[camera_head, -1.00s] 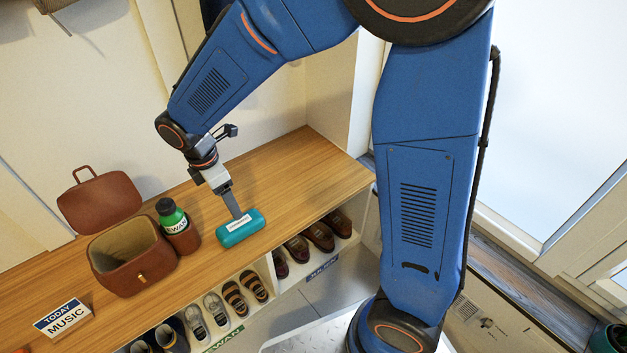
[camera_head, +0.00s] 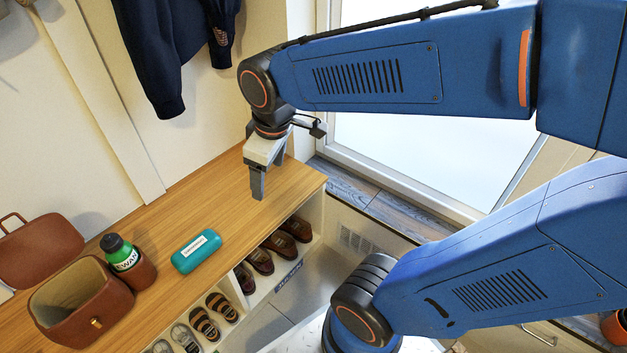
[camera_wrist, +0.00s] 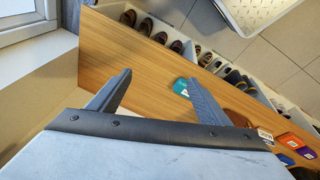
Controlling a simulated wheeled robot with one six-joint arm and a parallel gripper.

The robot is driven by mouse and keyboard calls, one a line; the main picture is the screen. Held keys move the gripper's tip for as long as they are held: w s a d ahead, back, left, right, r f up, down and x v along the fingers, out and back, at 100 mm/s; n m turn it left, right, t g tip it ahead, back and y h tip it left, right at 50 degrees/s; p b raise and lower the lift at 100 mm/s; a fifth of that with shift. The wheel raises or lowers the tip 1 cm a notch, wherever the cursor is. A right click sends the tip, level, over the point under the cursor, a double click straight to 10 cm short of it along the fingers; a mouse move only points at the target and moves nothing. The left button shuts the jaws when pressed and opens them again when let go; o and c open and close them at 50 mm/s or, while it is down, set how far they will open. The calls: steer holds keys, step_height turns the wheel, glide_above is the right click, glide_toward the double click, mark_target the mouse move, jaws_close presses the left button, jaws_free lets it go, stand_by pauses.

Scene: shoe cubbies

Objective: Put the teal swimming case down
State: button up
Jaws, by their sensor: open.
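The teal swimming case (camera_head: 196,251) lies flat on the wooden top of the shoe cubbies, with a white label on its upper face. It sits to the right of the brown bag's side pocket and the green bottle. It also shows in the wrist view (camera_wrist: 181,87), beyond the fingers. My gripper (camera_head: 258,190) is open and empty, above the right end of the wooden top, clear of the case. In the wrist view its two fingers (camera_wrist: 160,92) are spread apart with nothing between them.
A brown bag (camera_head: 108,312) stands open with its lid back, and a green bottle (camera_head: 122,254) sits in its side pocket. Shoes fill the cubbies along the front. A dark blue jacket (camera_head: 172,60) hangs on the wall. The wooden top (camera_head: 222,205) between case and gripper is bare.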

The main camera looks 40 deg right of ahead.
steer(key=s+d+r+m+t, duration=0.1)
steer(key=s+d+m, duration=0.5)
steer(key=s, duration=0.3)
steer(key=shift+m+t, duration=0.4)
steer(key=shift+m, duration=0.1)
